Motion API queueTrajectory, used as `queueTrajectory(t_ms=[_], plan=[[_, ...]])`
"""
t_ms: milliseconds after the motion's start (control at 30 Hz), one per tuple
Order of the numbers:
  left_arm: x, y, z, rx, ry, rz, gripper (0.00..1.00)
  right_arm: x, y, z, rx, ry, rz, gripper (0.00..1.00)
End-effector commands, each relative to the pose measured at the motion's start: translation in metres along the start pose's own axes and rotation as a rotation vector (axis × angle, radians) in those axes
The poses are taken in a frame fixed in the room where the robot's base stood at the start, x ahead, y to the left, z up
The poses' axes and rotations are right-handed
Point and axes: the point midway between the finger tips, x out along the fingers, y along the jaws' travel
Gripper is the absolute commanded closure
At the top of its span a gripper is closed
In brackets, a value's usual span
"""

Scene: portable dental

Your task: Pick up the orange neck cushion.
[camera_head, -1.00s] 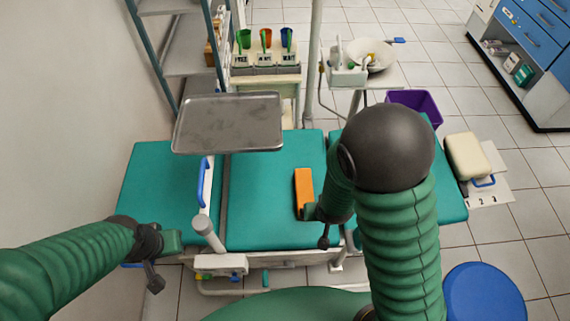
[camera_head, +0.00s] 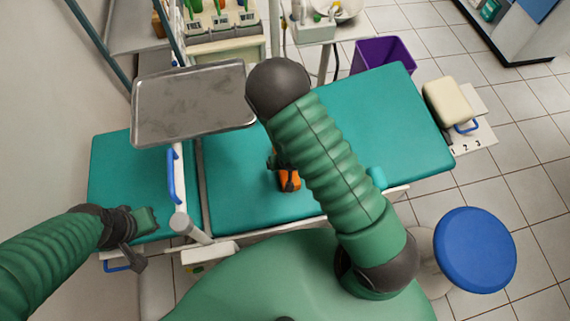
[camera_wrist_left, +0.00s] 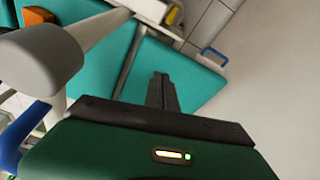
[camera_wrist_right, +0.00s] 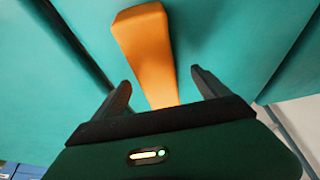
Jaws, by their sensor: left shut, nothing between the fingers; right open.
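The orange neck cushion (camera_wrist_right: 146,50) lies on the teal couch (camera_head: 240,185). In the head view only a part of the cushion (camera_head: 288,181) shows, because my right arm covers the rest. In the right wrist view my right gripper (camera_wrist_right: 162,85) is open, with a finger on each side of the cushion's near end. I cannot tell whether the fingers touch it. My left gripper (camera_head: 152,220) is shut and empty over the left end of the couch. The left wrist view shows its closed fingers (camera_wrist_left: 161,82) and the cushion (camera_wrist_left: 30,110) at the left edge.
A metal tray (camera_head: 190,140) hangs over the couch on a post with a blue handle (camera_head: 171,175). A blue stool (camera_head: 475,250) stands at the right. A purple bin (camera_head: 385,52) is behind the couch.

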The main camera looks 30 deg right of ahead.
Motion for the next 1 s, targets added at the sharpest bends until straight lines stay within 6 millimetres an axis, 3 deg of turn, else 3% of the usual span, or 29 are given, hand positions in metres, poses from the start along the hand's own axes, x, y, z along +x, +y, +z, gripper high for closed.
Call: queueTrajectory(t_ms=[300, 533, 1000], plan=[[0.010, 0.000, 0.002, 0.000, 0.000, 0.000, 1.00, 0.050, 0.005, -0.002, 0.000, -0.001, 0.001, 0.15], [0.010, 0.000, 0.002, 0.000, 0.000, 0.000, 1.00, 0.051, 0.005, -0.003, 0.001, 0.000, 0.000, 0.15], [0.010, 0.000, 0.002, 0.000, 0.000, 0.000, 1.00, 0.051, 0.005, -0.003, 0.000, -0.001, 0.000, 0.75]])
